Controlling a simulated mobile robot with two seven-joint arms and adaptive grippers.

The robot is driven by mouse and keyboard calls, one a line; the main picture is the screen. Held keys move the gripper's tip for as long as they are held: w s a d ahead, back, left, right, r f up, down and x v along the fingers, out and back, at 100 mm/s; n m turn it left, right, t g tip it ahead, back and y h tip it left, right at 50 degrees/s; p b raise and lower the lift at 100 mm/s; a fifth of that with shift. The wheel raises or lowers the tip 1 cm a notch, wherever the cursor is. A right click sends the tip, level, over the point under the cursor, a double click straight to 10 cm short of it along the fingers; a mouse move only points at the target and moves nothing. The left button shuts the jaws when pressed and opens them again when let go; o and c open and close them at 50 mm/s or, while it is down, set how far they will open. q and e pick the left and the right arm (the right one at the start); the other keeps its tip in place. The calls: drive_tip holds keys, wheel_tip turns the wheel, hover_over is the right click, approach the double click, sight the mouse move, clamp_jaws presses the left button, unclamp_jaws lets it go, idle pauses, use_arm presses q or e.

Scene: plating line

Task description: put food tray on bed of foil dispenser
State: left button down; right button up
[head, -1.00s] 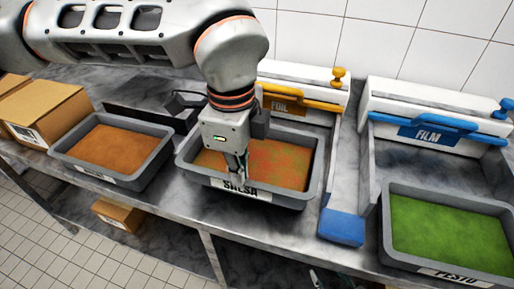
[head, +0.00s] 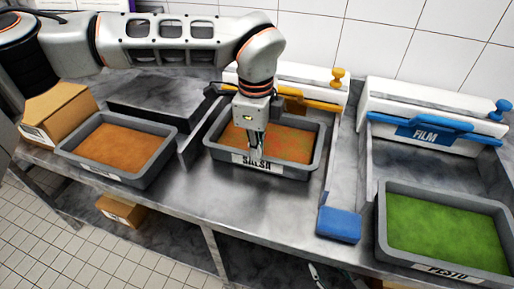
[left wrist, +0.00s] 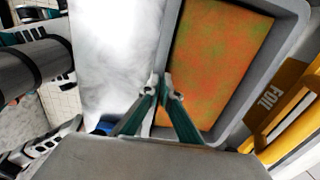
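The food tray (head: 310,165) is a grey tray of red-orange and green food labelled SALSA. My left gripper (head: 255,152) comes down over its near wall; the left wrist view shows the fingers (left wrist: 163,84) shut on the tray's rim (left wrist: 172,45). The tray lies between the side walls of the foil dispenser (head: 300,75), in front of its yellow bar, mostly covering the bed. I cannot tell whether it rests or hovers slightly. The yellow FOIL bar (left wrist: 285,100) is beside the tray in the left wrist view. Part of what looks like my right gripper (head: 317,274) shows at the bottom edge.
A grey tray of orange food (head: 162,152) stands left of the foil dispenser, near a cardboard box (head: 62,110). The film dispenser (head: 430,115) stands right, with the PESTO tray (head: 383,225) before it. A blue block (head: 338,224) lies between. The counter front (head: 205,205) is clear.

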use_arm(q)
drive_tip(key=shift+f, duration=0.1)
drive_tip(key=c, duration=2.3)
unclamp_jaws()
drive_tip(key=r, duration=1.2)
drive_tip(key=shift+s+r+b, duration=0.2)
drive_tip(key=shift+s+b, duration=0.05)
drive_tip(key=shift+b, duration=0.05)
drive_tip(key=shift+s+f, duration=0.1)
